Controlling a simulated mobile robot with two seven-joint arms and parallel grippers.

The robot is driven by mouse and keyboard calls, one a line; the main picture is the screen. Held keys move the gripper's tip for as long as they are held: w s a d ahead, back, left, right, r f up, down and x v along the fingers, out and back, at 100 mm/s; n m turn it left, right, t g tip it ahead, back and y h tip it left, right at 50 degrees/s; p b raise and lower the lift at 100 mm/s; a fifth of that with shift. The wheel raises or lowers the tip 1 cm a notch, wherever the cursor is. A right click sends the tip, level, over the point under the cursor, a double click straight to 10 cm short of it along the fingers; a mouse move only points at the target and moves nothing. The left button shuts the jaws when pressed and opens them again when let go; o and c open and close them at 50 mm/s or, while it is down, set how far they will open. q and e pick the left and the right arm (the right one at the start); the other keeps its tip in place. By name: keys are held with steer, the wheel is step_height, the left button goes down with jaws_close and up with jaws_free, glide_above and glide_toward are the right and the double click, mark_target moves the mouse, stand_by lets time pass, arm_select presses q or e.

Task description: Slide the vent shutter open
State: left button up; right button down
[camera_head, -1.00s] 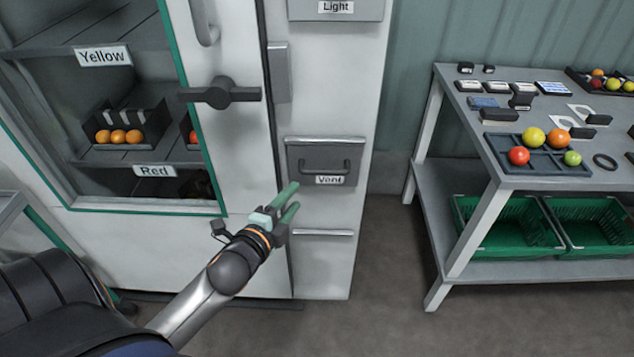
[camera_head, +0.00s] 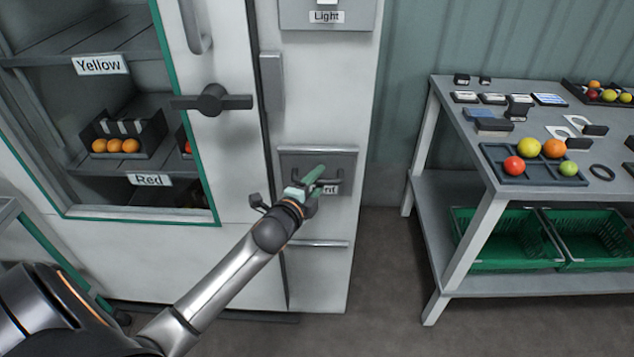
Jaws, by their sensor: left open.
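The vent shutter (camera_head: 345,163) is a dark grey panel on the white cabinet's narrow front, with a bar handle and a "Vent" label partly hidden by my gripper. My left gripper (camera_head: 318,181) has green fingers and is open, in front of the handle and label. It overlaps the handle in the picture; I cannot tell whether the fingers touch it or are around it. My right gripper is out of view.
A "Light" switch box (camera_head: 328,14) is above the shutter, and a horizontal rail (camera_head: 320,244) is below it. The cabinet door (camera_head: 228,150) with a dark latch (camera_head: 211,101) is to the left.

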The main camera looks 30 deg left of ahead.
arm_select(q)
jaws_close()
stand_by(0.5)
stand_by(1.0)
